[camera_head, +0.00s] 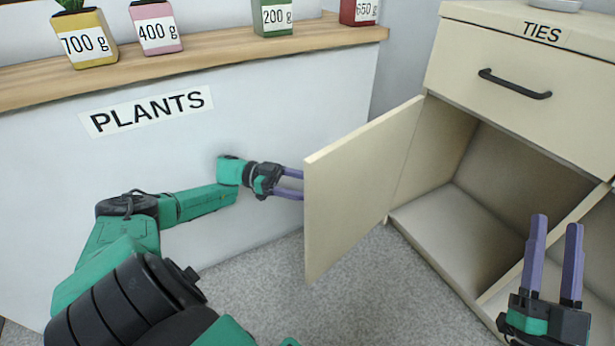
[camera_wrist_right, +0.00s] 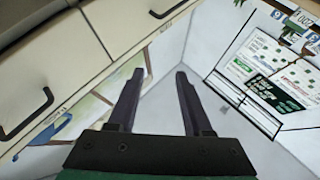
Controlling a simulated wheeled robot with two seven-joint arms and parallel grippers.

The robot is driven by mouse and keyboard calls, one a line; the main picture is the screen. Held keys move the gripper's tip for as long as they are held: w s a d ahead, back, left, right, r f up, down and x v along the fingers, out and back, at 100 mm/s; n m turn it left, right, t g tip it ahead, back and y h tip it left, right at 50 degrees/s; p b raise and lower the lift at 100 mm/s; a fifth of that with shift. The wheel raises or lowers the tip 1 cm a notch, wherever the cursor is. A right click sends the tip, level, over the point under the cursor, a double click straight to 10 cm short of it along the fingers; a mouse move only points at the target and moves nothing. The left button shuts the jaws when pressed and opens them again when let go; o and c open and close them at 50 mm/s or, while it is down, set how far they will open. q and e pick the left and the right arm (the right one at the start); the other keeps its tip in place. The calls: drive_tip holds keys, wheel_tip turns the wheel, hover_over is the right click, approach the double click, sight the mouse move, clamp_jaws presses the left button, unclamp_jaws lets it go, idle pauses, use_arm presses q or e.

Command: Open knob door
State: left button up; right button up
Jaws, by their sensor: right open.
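A cream cabinet door (camera_head: 350,195) stands swung wide open at the left side of the cabinet in the head view. Its inner face shows; no knob is visible, and its outer face is hidden. My left gripper (camera_head: 290,184) reaches in from the left behind the door's free edge. Its purple fingers show a gap, but their tips are hidden by the door, so I cannot tell whether they hold anything. My right gripper (camera_head: 554,250) is open and empty in front of the cabinet at lower right; it also shows in the right wrist view (camera_wrist_right: 158,75).
The cabinet's open compartment (camera_head: 500,205) looks empty. Above it is a shut drawer (camera_head: 520,75) labelled TIES with a black handle (camera_head: 514,84). A white PLANTS counter (camera_head: 260,120) with a wooden top and several pots stands left. Grey floor (camera_head: 265,285) is clear below the door.

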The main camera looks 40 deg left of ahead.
wheel_tip(320, 180, down, 15)
drive_tip(key=s+a+m+g+h+p, duration=0.1)
drive_tip(key=a+g+h+p, duration=0.1)
drive_tip(key=g, duration=0.3)
drive_tip(key=s+f+m+g+p, duration=0.1)
drive_tip(key=s+f+g, duration=0.2)
drive_tip(key=s+f, duration=0.45)
drive_tip(key=s+f+g+p, duration=0.1)
drive_tip(key=s+f+g, duration=0.25)
drive_tip(key=f, duration=0.65)
use_arm(q)
wheel_tip(320, 180, up, 20)
drive_tip(key=p, duration=0.8)
use_arm(e)
wheel_tip(320, 180, up, 9)
drive_tip(key=d+n+g+h, duration=0.1)
drive_tip(key=g, duration=0.2)
drive_tip(key=shift+s+d+h, duration=0.15)
drive_tip(key=shift+d+h, duration=0.1)
drive_tip(key=shift+h, duration=0.05)
drive_tip(key=shift+f, duration=0.1)
